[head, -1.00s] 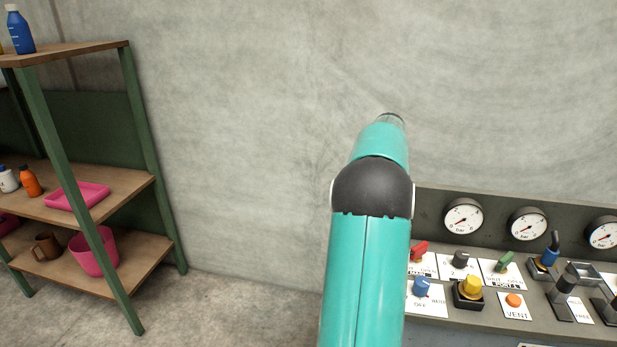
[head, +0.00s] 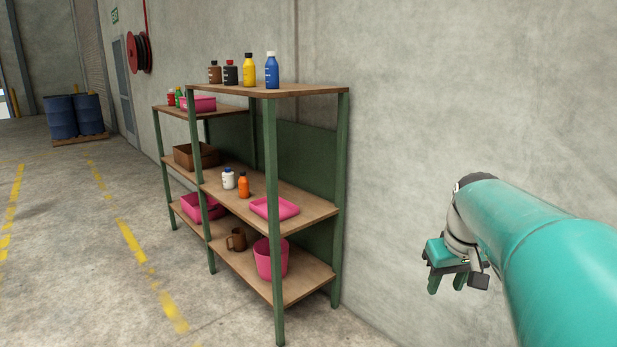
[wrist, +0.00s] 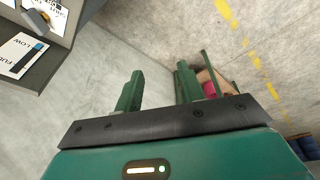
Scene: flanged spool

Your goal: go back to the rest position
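My gripper (head: 447,284) hangs at the end of my teal arm on the right of the head view, in front of the bare wall. Its green fingers point down. In the wrist view my gripper (wrist: 158,90) shows two green fingers spread well apart with nothing between them, so it is open and empty. No spool can be made out in either view.
A green-framed shelf (head: 270,200) with bottles, pink bins and a mug stands left of my gripper. Blue drums (head: 75,116) stand far left; a red hose reel (head: 138,52) hangs beyond. A control panel edge (wrist: 45,45) shows in the wrist view. Floor at left is open.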

